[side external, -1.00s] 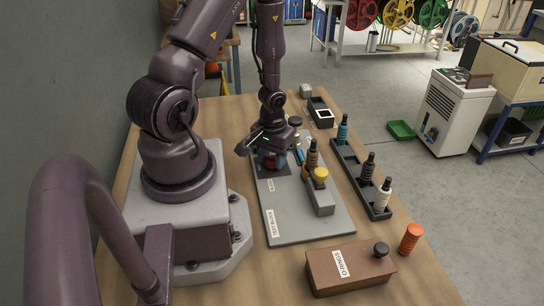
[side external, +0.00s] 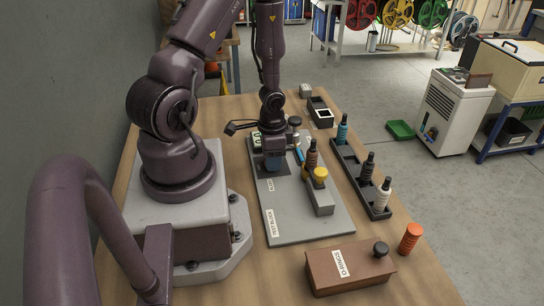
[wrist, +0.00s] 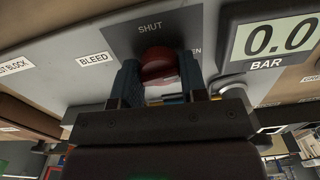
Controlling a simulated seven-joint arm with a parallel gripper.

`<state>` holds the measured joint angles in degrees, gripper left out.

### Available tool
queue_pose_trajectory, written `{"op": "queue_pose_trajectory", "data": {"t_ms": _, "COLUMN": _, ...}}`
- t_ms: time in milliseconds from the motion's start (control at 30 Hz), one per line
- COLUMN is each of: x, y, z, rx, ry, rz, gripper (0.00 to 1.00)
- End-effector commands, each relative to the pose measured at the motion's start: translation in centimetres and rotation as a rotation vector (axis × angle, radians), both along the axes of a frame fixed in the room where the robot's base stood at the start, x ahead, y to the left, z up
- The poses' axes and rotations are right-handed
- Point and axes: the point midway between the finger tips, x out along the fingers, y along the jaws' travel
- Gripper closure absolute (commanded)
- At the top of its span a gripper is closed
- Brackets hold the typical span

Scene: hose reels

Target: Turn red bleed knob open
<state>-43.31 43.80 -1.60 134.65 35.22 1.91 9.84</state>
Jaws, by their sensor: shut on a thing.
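The red bleed knob (wrist: 158,64) shows as a rounded red top between the two blue fingers of my gripper (wrist: 160,85) in the wrist view. My gripper is shut on it, with a finger on each side. The word SHUT is printed on the dark plate (wrist: 150,29) beyond the knob. Another word at the right is mostly covered by a finger, leaving only "EN". A BLEED label (wrist: 95,59) is to the left. In the side view my gripper (side external: 273,160) points down at the grey test block board (side external: 290,220), and the knob is hidden there.
A gauge (wrist: 268,40) reads 0.0 BAR right of the knob. On the board stands a grey block with a yellow knob (side external: 320,174). A dark rack (side external: 375,205) with several bottle-like fittings is to the right. An O-rings box (side external: 345,272) and orange stack (side external: 411,238) are nearer.

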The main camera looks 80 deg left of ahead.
Motion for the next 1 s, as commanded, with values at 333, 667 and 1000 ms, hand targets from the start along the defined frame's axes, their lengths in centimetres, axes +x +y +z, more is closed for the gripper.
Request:
{"op": "queue_pose_trajectory", "data": {"t_ms": 333, "x": -0.03, "y": -0.02, "z": 0.08, "rx": 0.001, "ry": 0.001, "rz": -0.138, "gripper": 0.84}}
{"op": "queue_pose_trajectory", "data": {"t_ms": 667, "x": -0.04, "y": -0.02, "z": 0.08, "rx": 0.001, "ry": 0.001, "rz": -0.165, "gripper": 0.84}}
{"op": "queue_pose_trajectory", "data": {"t_ms": 1000, "x": -0.03, "y": -0.02, "z": 0.06, "rx": 0.0, "ry": 0.001, "rz": -0.164, "gripper": 0.35}}
